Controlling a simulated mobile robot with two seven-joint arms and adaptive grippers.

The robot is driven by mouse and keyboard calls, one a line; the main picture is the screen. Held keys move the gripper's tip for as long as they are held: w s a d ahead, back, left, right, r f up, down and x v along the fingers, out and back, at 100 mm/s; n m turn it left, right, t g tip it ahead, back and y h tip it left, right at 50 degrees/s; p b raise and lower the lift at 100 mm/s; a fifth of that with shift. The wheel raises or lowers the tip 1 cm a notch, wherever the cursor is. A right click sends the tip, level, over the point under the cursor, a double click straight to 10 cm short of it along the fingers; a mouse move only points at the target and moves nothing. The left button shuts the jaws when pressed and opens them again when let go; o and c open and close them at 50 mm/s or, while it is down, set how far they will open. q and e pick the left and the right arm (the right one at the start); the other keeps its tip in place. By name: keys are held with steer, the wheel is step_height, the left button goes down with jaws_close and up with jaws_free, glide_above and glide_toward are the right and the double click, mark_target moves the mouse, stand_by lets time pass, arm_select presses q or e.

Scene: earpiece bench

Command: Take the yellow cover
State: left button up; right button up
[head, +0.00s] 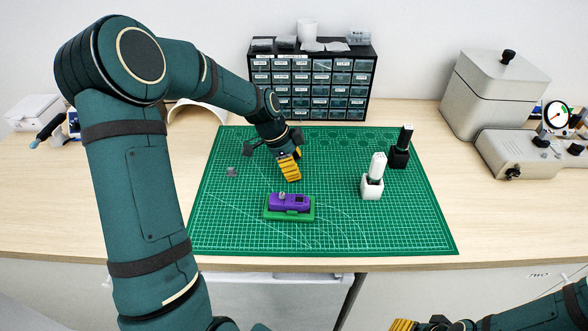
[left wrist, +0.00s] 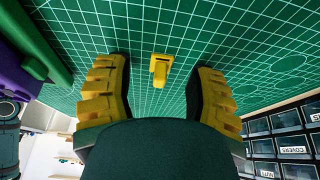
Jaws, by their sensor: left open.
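The yellow cover (left wrist: 160,72) lies on the green cutting mat in the left wrist view, a small piece with a flat end and a narrower tab. My left gripper (head: 289,168) is over the mat's upper middle in the head view, fingers pointing down. It is open, and its two yellow ribbed fingers stand on either side of the cover in the left wrist view, with gaps on both sides. I cannot make out the cover in the head view. My right gripper (head: 404,325) shows only partly at the bottom edge of the head view.
A purple earpiece body (head: 289,201) sits in a green holder (head: 270,213) in front of the left gripper. A white stand (head: 372,188) and a black stand (head: 399,157) are to the right. A drawer cabinet (head: 312,90) stands behind. The mat's right front (head: 410,232) is clear.

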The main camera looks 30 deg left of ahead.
arm_select(q)
steer(key=shift+r, duration=0.1)
jaws_close()
steer(key=shift+r, duration=0.1)
step_height(320, 180, up, 10)
steer(key=shift+f+p, duration=0.1)
steer(key=shift+p, duration=1.05)
steer(key=shift+r+p, duration=0.95)
steer(key=shift+r, duration=0.55)
